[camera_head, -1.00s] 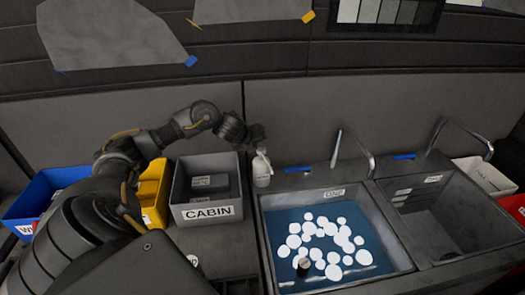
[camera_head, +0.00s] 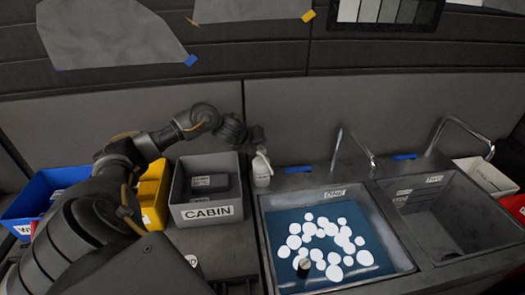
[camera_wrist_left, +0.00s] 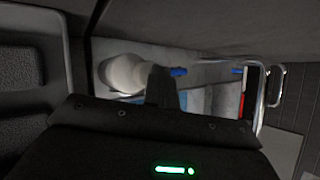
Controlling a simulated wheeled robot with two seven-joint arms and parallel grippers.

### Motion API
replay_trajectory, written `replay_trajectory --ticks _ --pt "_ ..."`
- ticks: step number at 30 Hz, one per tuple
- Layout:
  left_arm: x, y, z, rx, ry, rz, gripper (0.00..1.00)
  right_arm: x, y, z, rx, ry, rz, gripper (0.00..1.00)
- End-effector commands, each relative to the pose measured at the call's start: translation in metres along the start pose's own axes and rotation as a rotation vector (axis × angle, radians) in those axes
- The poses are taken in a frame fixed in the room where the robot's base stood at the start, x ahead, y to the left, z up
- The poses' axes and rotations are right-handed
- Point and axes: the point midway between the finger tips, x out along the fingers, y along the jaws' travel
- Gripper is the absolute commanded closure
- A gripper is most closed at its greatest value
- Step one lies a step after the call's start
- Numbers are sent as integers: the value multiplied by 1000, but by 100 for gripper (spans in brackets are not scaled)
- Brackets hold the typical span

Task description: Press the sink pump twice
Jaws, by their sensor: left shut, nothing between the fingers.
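The sink pump is a white bottle (camera_head: 262,170) that stands upright at the back left corner of the left sink (camera_head: 268,203). Its top is partly hidden by my left gripper (camera_head: 258,140), which is shut and empty right at the top of the bottle. I cannot tell whether the fingers touch the pump head. In the left wrist view the white bottle (camera_wrist_left: 125,72) shows beyond the dark fingers (camera_wrist_left: 162,88). My right gripper is in neither view.
The left sink holds blue water with white foam blobs; the right sink (camera_head: 455,225) is empty. A grey CABIN bin (camera_head: 207,213), a yellow bin (camera_head: 152,190) and a blue bin (camera_head: 40,190) stand to the left. Metal faucets (camera_head: 360,148) rise behind the sinks.

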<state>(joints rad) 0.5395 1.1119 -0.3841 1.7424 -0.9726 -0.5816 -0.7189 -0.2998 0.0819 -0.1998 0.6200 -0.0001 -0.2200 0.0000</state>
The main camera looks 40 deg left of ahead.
Motion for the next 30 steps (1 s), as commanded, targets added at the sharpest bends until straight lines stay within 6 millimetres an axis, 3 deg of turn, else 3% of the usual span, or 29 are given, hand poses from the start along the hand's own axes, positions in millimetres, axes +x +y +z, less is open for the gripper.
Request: replay_trajectory --ticks 30 --pt "8 7 -8 2 7 4 100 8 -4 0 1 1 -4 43"
